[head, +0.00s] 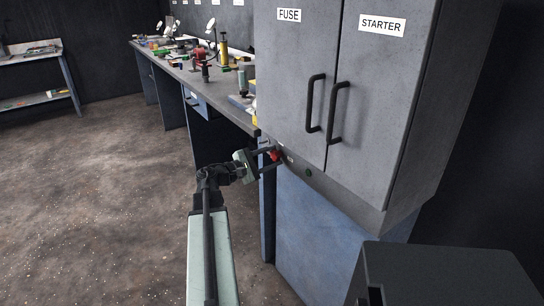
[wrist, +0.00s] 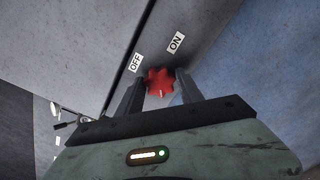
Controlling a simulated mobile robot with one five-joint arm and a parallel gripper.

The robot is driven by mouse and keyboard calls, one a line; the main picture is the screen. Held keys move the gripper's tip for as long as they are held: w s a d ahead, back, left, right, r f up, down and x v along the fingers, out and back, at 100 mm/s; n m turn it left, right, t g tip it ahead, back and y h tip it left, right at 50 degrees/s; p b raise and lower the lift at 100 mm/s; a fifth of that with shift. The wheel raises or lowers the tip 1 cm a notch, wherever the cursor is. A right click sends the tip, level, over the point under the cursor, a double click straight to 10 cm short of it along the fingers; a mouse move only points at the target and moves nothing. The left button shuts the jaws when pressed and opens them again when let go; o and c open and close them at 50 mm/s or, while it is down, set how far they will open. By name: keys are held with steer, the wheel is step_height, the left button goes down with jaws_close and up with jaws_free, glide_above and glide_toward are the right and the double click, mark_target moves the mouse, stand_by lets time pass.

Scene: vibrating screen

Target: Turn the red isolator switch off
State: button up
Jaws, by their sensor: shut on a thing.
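The red isolator switch (head: 274,156) is a lobed red knob on the strip below the grey cabinet doors in the head view. In the wrist view the knob (wrist: 159,82) sits between my two fingers, with a pale mark on its near side. An OFF label (wrist: 136,62) and an ON label (wrist: 176,42) are on the panel beyond it, OFF to the left and ON to the right. My gripper (head: 267,159) reaches the knob from the left and is shut on it; it also shows in the wrist view (wrist: 158,92). The finger contact is partly hidden.
The grey cabinet (head: 300,60) has FUSE and STARTER doors with black handles (head: 325,108) above the switch. A cluttered workbench (head: 232,110) runs behind on the left. The floor (head: 90,190) at left is clear.

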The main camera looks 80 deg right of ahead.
steer(key=shift+w+d, duration=0.1)
steer(key=o, duration=1.3)
steer(key=v, duration=0.8)
steer(key=shift+o, duration=0.4)
